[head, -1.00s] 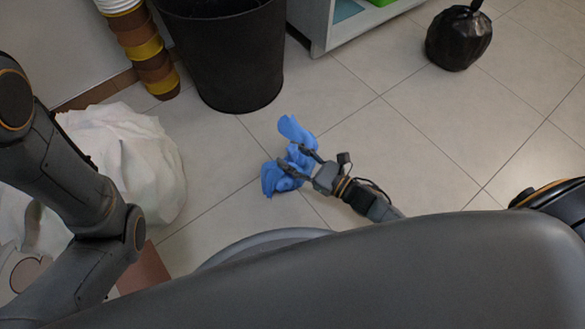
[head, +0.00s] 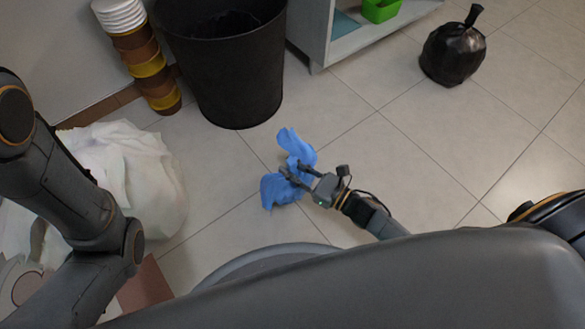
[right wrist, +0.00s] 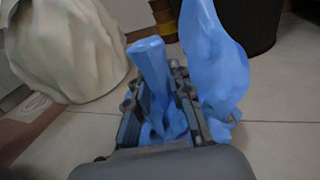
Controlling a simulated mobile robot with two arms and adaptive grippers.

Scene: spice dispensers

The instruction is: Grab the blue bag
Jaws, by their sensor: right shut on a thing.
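The blue bag (head: 284,190) is a crumpled, bright blue shape in front of the black bin in the head view. My right gripper (head: 293,172) reaches it from the lower right and is shut on its middle part. In the right wrist view the blue bag (right wrist: 216,65) bulges out on both sides of the finger at right, and part of it lies between the fingers of my right gripper (right wrist: 160,105). I cannot tell whether the bag touches the floor. My left arm shows at the left of the head view, but its gripper is out of view.
A black bin (head: 228,65) stands behind the bag, with stacked pots (head: 145,60) to its left. A white sack (head: 135,175) sits at left. A tied black bag (head: 453,52) is at upper right, beside a shelf (head: 345,40). The tiled floor at right is clear.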

